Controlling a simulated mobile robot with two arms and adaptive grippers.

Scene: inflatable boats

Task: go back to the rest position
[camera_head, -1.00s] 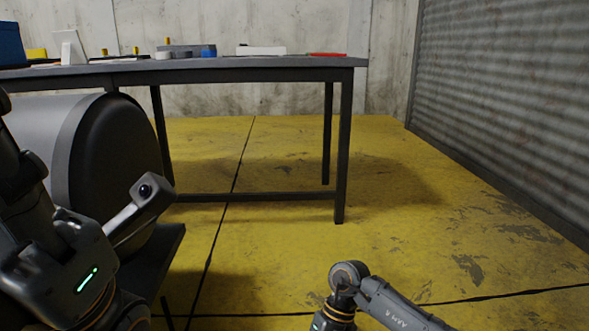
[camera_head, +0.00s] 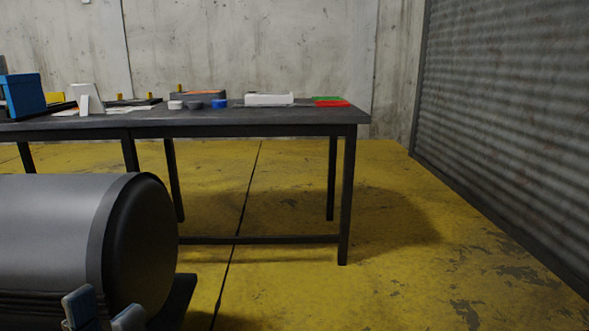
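My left gripper (camera_head: 104,314) shows only by its fingertips at the bottom left edge. The two fingertips stand apart with a gap between them, and I see nothing held there. They are in front of the lower part of a large grey cylinder (camera_head: 60,230) with a dark rounded end. The rest of the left arm is below the picture. My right gripper and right arm are out of view.
A long dark table (camera_head: 250,120) stands ahead. On it are a blue box (camera_head: 24,95), a white tray (camera_head: 268,99), a blue roll (camera_head: 219,103), and red and green pieces (camera_head: 330,102). The yellow floor (camera_head: 400,230) is clear to the right, up to a corrugated wall (camera_head: 510,120).

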